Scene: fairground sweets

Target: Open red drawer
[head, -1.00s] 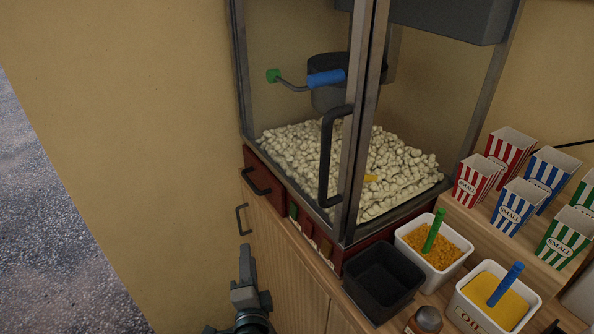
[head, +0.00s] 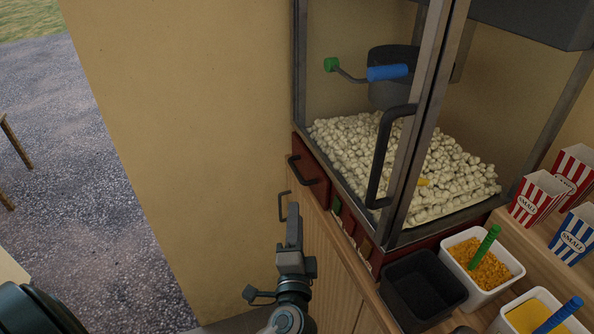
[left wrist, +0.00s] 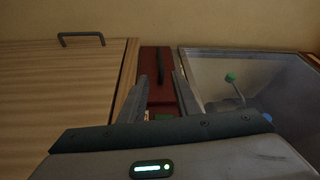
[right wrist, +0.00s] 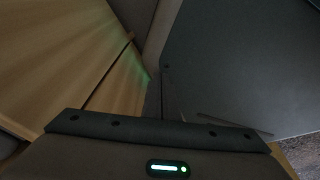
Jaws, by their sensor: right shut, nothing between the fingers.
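The red drawer (head: 316,182) sits in the red base under the glass popcorn machine, at its left end, and looks closed. Its dark bar handle (head: 303,171) stands out from the front. In the left wrist view the drawer (left wrist: 155,62) and its upright-looking handle (left wrist: 161,66) lie ahead between my fingers. My left gripper (head: 293,222) is below and in front of the drawer, apart from the handle; its two fingers (left wrist: 164,92) are spread with nothing between them. My right gripper (right wrist: 154,98) is shut and empty, dim in its own wrist view, close to wooden and dark panels.
A wooden cabinet door (left wrist: 65,85) with a dark handle (head: 283,206) is below the drawer. The machine's door handle (head: 386,155) juts out above. A black tub (head: 424,290) and white tubs (head: 495,255) stand on the counter to the right. Open ground lies at left.

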